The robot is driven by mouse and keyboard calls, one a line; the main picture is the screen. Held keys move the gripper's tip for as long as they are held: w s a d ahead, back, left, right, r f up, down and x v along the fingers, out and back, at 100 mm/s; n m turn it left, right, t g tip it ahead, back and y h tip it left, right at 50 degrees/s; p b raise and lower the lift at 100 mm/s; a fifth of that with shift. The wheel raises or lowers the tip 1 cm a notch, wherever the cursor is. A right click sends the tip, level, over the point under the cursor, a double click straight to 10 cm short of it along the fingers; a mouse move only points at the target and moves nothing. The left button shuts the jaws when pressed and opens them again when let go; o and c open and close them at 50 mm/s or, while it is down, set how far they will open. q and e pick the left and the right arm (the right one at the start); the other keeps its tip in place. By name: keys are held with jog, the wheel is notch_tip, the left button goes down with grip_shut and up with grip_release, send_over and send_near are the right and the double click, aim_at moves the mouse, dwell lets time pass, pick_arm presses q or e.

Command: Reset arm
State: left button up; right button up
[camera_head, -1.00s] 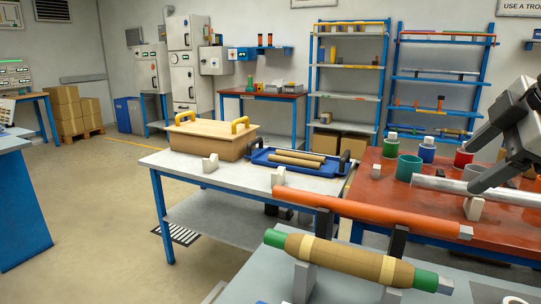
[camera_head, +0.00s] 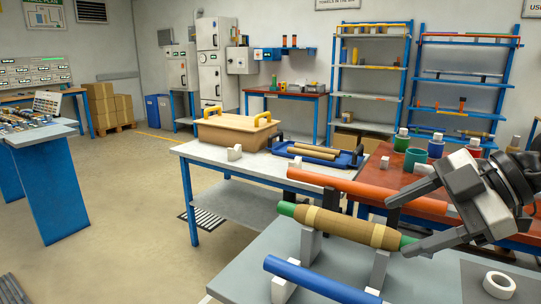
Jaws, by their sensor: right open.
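My right gripper (camera_head: 398,225) comes in from the right with its two fingers pointing left. It is open, with a gap between the fingers and nothing seen held. Its lower finger shows close to the right green end of the brown wound bushing (camera_head: 345,226); I cannot tell whether they touch. The bushing lies level on grey supports (camera_head: 311,244) on the near grey table (camera_head: 245,262). A long orange tube (camera_head: 365,187) lies behind it, and a blue tube (camera_head: 320,281) lies in front. My left gripper is not in view.
A white tape roll (camera_head: 499,285) lies at the near right. A red table (camera_head: 385,163) with several coloured pots stands behind the gripper. A pale table (camera_head: 205,150) holds a wooden box (camera_head: 235,133) and a blue tray (camera_head: 290,152). The floor at left is open.

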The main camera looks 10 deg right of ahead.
jog(key=w+a+f+t+y, duration=0.1)
jog(key=a+f+t+y, duration=0.25)
jog(key=a+y, duration=0.55)
notch_tip(320, 180, down, 21)
jog(key=d+m+t+h, duration=0.2)
jog(key=m+t+h, duration=0.6)
jog(key=m+h, duration=0.6)
jog(key=s+a+f+m+g, duration=0.1)
jog(key=s+a+f+g, duration=0.1)
jog(key=s+f, duration=0.3)
jog(key=s+a+f+m+g, duration=0.1)
jog(key=s+a+f+g, duration=0.1)
jog(key=s+f+g, duration=0.2)
notch_tip(320, 180, down, 3)
jog(key=shift+s+a+h+b, duration=0.3)
jog(key=shift+s, duration=0.3)
